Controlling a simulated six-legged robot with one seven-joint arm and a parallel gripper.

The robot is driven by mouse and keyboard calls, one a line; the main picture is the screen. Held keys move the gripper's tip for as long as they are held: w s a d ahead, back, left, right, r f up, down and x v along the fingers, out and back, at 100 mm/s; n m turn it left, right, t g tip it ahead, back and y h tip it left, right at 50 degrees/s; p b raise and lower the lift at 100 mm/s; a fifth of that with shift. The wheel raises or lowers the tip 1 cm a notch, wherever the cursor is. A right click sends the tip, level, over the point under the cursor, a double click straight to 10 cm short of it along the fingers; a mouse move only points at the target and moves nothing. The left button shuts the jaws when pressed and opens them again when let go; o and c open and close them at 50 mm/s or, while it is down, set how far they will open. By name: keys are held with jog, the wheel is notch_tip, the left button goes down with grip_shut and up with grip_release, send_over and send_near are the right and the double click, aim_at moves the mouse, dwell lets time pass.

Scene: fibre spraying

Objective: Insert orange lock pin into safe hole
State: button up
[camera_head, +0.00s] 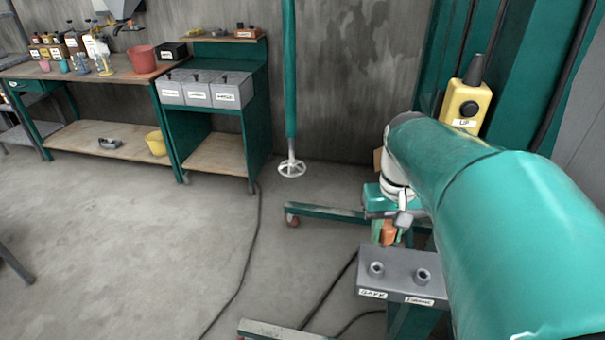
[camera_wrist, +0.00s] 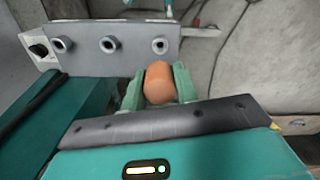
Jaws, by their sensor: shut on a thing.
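My gripper (camera_head: 385,229) is at the right of the head view, just above and behind a grey block. It is shut on the orange lock pin (camera_head: 389,237). In the wrist view the pin (camera_wrist: 158,83) shows as a rounded orange end between the two green fingers (camera_wrist: 158,88). The grey block (camera_head: 399,258) has raised round holes on top. The hole behind the SAFE label (camera_head: 376,268) is empty. The wrist view shows three empty holes in the block (camera_wrist: 85,58), with the pin apart from the right one (camera_wrist: 159,45). The pin's lower end is hidden.
A yellow pendant (camera_head: 467,106) marked UP hangs beside green posts at the right. A green wheeled base (camera_head: 340,217) stands near the block. A workbench (camera_head: 90,70) with bottles and a cabinet with grey boxes (camera_head: 205,88) stand at the back left. The floor between is open, with a cable.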

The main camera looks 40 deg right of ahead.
aim_at(389, 225)
jog(key=shift+f, duration=0.15)
jog(key=shift+f, duration=2.75)
jog(key=shift+f, duration=1.75)
jog(key=o, duration=1.1)
jog(key=shift+c, duration=0.2)
notch_tip(389, 225, up, 14)
jog(key=shift+f, duration=0.1)
